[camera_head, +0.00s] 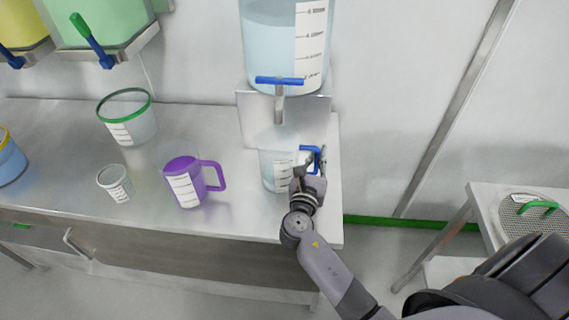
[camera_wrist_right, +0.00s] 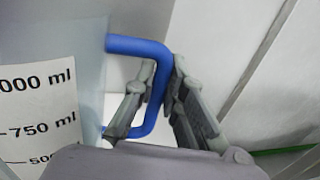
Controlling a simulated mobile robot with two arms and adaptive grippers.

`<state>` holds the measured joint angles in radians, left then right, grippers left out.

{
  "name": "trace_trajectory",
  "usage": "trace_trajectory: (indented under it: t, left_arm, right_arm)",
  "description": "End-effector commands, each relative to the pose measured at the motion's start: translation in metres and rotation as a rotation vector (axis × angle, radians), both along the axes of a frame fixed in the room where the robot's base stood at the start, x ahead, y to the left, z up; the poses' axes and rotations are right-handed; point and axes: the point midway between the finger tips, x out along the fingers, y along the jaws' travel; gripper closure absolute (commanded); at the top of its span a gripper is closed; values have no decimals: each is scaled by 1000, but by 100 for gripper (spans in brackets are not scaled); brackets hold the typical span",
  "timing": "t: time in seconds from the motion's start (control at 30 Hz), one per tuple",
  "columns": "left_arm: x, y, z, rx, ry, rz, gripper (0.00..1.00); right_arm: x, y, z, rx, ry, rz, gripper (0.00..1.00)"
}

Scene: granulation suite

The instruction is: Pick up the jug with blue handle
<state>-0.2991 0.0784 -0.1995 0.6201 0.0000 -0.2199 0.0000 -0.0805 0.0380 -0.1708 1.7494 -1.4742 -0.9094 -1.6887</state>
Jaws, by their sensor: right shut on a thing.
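The jug with the blue handle (camera_head: 276,160) is a clear measuring jug with a white scale label. It stands upright at the right end of the steel counter, below the tap of a large clear tank. Its body also shows at the left of the right wrist view (camera_wrist_right: 60,55). My right gripper (camera_head: 311,164) is at the jug's right side, shut on the blue handle (camera_wrist_right: 127,45). In the right wrist view the fingers (camera_wrist_right: 163,92) lie on both sides of the handle's upright bar. I cannot tell whether the jug's base touches the counter. My left gripper is not in view.
The tank (camera_head: 270,45) with its blue tap lever (camera_head: 279,81) is close above the jug. A side table (camera_head: 490,205) with a sieve is at the right.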

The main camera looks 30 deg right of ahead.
Motion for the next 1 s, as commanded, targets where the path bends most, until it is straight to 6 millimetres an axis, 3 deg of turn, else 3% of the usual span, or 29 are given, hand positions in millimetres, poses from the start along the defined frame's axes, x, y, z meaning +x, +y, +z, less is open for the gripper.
trace_trajectory:
  t: [0.83,1.0]
  left_arm:
    - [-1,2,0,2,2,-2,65]
    - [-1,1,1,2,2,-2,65]
  right_arm:
    - [0,0,2,0,-3,1,100]
    - [0,0,10,2,-4,0,100]
